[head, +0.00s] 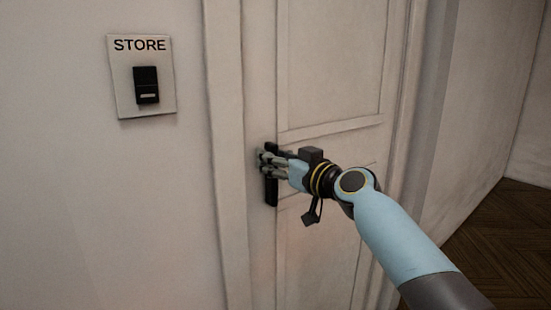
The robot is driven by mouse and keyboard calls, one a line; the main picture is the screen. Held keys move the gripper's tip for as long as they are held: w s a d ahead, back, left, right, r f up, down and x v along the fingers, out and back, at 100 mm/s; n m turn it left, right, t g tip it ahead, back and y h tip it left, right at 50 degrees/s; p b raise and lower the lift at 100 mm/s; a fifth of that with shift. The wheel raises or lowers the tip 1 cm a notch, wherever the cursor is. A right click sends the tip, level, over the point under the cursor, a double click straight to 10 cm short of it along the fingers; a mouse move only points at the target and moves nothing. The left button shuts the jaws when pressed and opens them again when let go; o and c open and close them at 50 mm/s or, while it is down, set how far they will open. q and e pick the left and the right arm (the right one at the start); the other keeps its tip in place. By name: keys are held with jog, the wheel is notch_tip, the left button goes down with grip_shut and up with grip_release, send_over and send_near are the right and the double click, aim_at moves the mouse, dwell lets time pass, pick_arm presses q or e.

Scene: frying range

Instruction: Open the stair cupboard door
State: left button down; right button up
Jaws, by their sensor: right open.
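The cupboard door (330,80) is a pale panelled door in a matching frame, and it looks shut. A black handle plate (271,191) sits on the door's left edge. My right gripper (265,163) is at this handle, its fingers pointing left and overlapping the plate in the picture. The jaws are open, and I cannot tell whether they touch the handle. The fingers hide the middle of the handle. My left gripper is out of the picture.
A "STORE" plate (160,95) with a black switch (146,85) is on the wall left of the door. Dark wooden floor (490,250) shows at the lower right, beside a pale wall (485,100). That floor looks clear.

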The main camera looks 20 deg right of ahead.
grip_shut()
jog(key=shift+s+d, duration=0.1)
jog(key=shift+s, duration=0.05)
dwell(0.4)
